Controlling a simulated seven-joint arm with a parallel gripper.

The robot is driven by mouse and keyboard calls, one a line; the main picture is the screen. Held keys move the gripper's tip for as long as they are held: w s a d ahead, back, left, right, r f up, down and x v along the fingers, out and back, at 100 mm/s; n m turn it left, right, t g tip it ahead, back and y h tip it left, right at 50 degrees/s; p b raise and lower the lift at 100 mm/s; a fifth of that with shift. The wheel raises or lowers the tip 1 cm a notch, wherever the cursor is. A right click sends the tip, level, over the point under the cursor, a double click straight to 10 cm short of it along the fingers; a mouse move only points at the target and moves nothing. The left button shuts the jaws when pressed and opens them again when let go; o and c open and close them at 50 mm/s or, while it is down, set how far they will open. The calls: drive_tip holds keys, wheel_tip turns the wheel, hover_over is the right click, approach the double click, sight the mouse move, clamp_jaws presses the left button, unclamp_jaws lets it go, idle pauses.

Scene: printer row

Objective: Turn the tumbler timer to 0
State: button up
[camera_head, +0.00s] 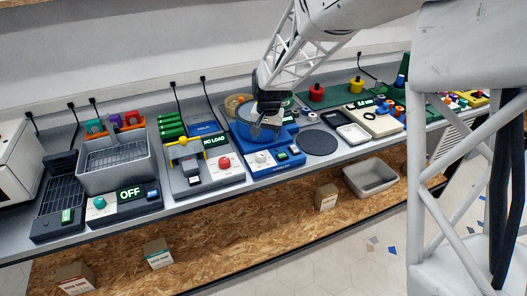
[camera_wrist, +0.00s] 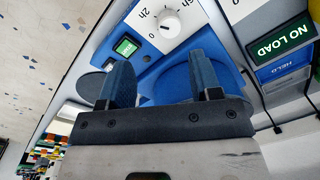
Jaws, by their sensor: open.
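The tumbler is a blue machine (camera_head: 275,155) on the shelf, with a round drum behind my gripper. Its timer is a white round knob (camera_wrist: 166,23) on a white panel, with a "2h" mark and a "0" mark beside it in the wrist view. The knob is also small on the tumbler's front in the head view (camera_head: 262,158). Where its pointer stands is too small to tell. My gripper (camera_wrist: 161,80) is open and empty. Its fingers are apart from the knob, which lies beyond them. In the head view my gripper (camera_head: 268,122) hangs over the tumbler, hiding part of the drum.
A green-lit button (camera_wrist: 126,46) sits beside the knob. Left of the tumbler is a machine with a NO LOAD display (camera_head: 215,140) and a red button (camera_head: 224,162). A dark round pad (camera_head: 319,143) lies to the right.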

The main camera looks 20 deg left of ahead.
sight(261, 155)
drive_tip(key=shift+a+f, duration=0.45)
drive_tip(key=shift+a, duration=0.25)
drive_tip(key=shift+a+f, duration=0.2)
drive_tip(key=shift+f, duration=3.65)
drive_tip(key=shift+c, duration=0.3)
drive_tip(key=c, duration=0.9)
